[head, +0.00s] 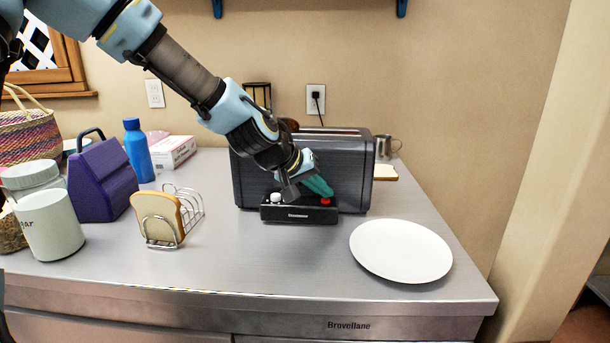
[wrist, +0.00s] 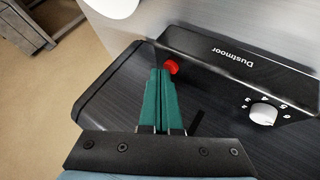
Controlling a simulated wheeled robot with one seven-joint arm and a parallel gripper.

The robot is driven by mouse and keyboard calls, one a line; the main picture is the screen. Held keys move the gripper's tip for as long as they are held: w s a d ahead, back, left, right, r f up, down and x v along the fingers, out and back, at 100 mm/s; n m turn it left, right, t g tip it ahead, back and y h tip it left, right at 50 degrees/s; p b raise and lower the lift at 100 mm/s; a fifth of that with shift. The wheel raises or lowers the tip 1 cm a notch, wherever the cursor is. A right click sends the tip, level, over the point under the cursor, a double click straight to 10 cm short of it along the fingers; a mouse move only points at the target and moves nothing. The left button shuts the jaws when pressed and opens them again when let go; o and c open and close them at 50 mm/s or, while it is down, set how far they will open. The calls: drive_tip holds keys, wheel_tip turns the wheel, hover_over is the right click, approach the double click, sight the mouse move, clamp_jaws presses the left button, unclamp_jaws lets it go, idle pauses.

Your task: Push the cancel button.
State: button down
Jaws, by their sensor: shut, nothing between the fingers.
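The dark toaster (head: 345,150) stands on the counter with its control panel (head: 300,214) facing me. The red button (head: 325,201), the likely cancel button, is at the right end of the panel; it also shows in the wrist view (wrist: 171,67). A white dial (head: 276,198) is at the panel's left end and shows in the wrist view (wrist: 263,114). My gripper (head: 328,192) has green fingers, shut and empty. In the wrist view the fingertips (wrist: 161,71) are right beside the red button. I cannot tell whether they touch it.
A white plate (head: 401,251) lies to the right in front of the toaster. A toast rack (head: 190,212) with bread (head: 157,217) stands to the left. A purple bag (head: 101,178), a blue bottle (head: 138,152) and a jar (head: 49,225) are farther left. The counter front is clear.

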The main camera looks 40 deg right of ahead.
drive_tip(key=shift+r, duration=0.45)
drive_tip(key=shift+r+p, duration=0.1)
drive_tip(key=shift+p, duration=0.25)
wheel_tip(320, 180, up, 6)
drive_tip(key=p, duration=0.5)
idle(0.5)
